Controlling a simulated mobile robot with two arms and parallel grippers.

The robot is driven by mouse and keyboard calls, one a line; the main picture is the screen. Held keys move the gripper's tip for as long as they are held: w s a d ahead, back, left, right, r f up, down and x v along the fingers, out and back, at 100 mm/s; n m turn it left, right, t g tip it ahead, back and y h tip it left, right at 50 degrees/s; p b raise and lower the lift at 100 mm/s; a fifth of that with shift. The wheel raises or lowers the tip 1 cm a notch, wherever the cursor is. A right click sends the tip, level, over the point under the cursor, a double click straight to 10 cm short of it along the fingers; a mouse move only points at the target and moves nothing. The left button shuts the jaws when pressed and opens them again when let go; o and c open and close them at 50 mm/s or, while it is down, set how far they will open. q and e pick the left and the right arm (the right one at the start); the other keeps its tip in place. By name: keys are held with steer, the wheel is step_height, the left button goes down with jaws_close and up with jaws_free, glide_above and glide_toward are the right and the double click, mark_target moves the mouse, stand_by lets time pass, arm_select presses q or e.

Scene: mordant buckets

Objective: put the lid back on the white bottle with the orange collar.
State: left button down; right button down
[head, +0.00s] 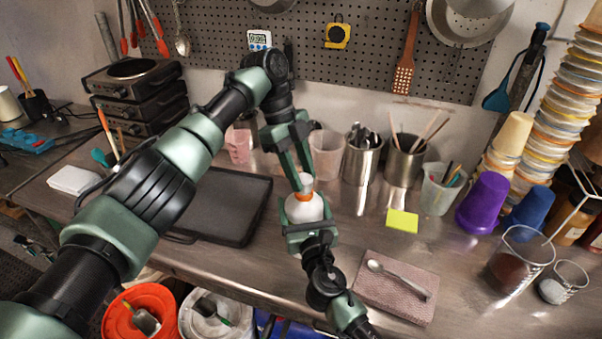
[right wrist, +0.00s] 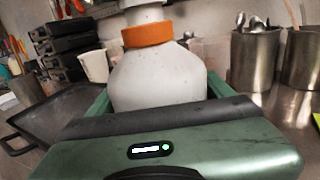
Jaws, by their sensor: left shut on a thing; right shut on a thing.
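The white bottle (head: 304,211) with the orange collar (head: 303,196) stands upright over the metal bench. In the right wrist view its white body (right wrist: 160,75) and orange collar (right wrist: 147,34) fill the middle. My right gripper (head: 305,228) is shut around the bottle's body from the front. A small white lid (head: 306,180) is just above the collar, between the fingertips of my left gripper (head: 305,176), which is shut on it. A white part (right wrist: 147,14) above the collar runs out of the right wrist view; I cannot tell whether the lid is seated.
A dark tray (head: 222,207) lies left of the bottle. A clear cup (head: 326,154) and steel utensil holders (head: 361,156) stand behind. Buckets (head: 150,300) stand below the front edge.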

stand_by(0.3)
arm_select(q)
steer(key=c, duration=1)
jaws_free()
steer(key=shift+o, duration=0.2)
steer(key=shift+r, duration=2.25)
